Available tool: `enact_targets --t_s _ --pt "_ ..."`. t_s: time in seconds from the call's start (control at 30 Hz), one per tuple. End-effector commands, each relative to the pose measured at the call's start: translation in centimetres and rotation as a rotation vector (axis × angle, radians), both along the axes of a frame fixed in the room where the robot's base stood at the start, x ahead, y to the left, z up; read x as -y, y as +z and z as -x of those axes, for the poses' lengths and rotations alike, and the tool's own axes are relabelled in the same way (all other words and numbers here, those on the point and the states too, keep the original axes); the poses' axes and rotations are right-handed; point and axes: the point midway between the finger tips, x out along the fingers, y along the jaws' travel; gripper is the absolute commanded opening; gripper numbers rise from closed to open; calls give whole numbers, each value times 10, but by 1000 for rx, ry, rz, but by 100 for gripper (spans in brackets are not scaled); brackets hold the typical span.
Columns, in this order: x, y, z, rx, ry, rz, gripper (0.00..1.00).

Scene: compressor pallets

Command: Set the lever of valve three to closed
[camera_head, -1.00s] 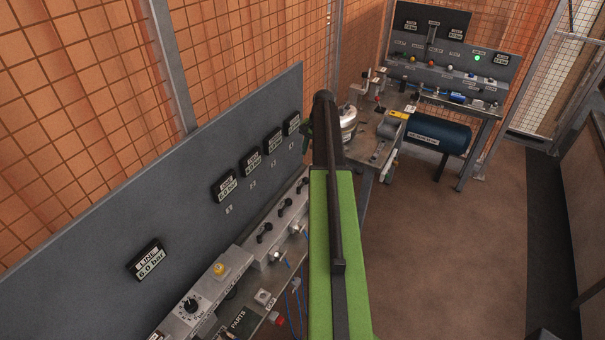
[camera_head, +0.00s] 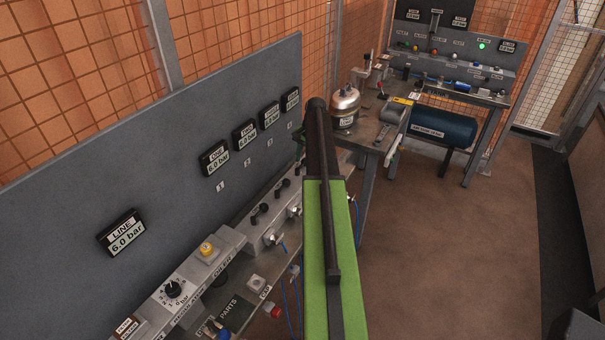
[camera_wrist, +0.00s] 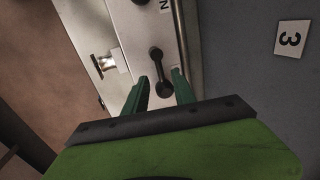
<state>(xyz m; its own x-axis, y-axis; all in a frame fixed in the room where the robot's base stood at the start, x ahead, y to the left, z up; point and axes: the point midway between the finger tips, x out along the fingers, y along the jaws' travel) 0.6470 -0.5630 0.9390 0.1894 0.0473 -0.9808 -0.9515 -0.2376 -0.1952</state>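The black lever (camera_wrist: 160,68) of valve three shows in the wrist view on a pale metal block (camera_wrist: 130,25), beside the plate marked 3 (camera_wrist: 291,39). Its knob end points toward my gripper. My gripper (camera_wrist: 160,88) has its two green fingers apart, one on each side of the lever's knob end. I cannot tell whether either finger touches it. In the head view my arm hides most of the gripper and partly hides this valve. Two other black levers, the nearer (camera_head: 260,213) and the farther (camera_head: 283,188), show left of my arm.
A grey panel (camera_head: 70,160) with several pressure displays stands behind the valve row. Brown floor (camera_head: 440,240) is open on the right.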

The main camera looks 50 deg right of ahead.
Motion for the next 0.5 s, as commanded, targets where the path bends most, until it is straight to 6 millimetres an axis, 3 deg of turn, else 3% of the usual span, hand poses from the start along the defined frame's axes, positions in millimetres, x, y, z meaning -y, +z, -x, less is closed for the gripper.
enact_targets --t_s 0.07,0.37,0.5 --pt "0 -15 -2 0 0 0 32" --pt "0 -14 -2 0 0 0 32" --pt "0 -14 -2 0 -1 0 15"
